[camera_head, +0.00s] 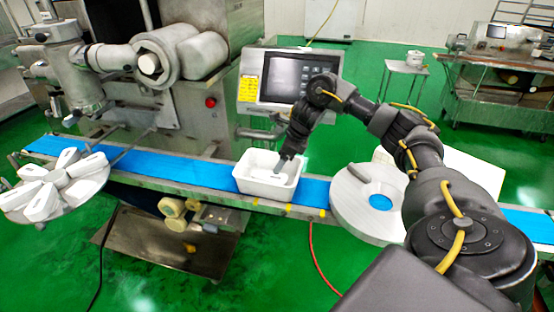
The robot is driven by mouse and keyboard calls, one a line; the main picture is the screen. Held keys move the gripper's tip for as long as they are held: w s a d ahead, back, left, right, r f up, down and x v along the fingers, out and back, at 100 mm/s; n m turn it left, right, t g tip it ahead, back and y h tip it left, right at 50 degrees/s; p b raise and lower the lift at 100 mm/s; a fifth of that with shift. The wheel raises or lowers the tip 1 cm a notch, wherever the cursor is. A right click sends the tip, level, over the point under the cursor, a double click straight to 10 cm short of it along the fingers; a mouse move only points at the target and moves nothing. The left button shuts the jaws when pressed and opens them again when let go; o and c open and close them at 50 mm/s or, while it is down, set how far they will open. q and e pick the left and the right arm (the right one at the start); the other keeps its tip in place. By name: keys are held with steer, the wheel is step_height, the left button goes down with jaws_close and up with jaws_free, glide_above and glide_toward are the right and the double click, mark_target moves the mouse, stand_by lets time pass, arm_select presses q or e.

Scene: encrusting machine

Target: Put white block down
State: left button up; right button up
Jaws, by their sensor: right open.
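My right arm reaches in from the right, and its gripper (284,168) points down into a white open bin (262,188) on the blue conveyor belt. The gripper is open; its fingertips are low inside the bin and partly hard to make out. A pale block seems to lie in the bin at the fingertips, but white on white hides its outline. Several other white blocks (62,160) lie in a ring on a round plate at the far left. My left gripper is not in view.
The blue belt (190,168) runs left to right under the machine. A grey round disc (350,205) with a blue centre lies right of the bin. A control screen (284,78) stands behind the bin. The belt left of the bin is clear.

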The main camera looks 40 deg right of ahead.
arm_select(q)
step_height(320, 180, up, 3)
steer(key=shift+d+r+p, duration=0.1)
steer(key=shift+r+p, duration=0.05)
steer(key=shift+p, duration=0.95)
arm_select(e)
steer(key=v, duration=0.4)
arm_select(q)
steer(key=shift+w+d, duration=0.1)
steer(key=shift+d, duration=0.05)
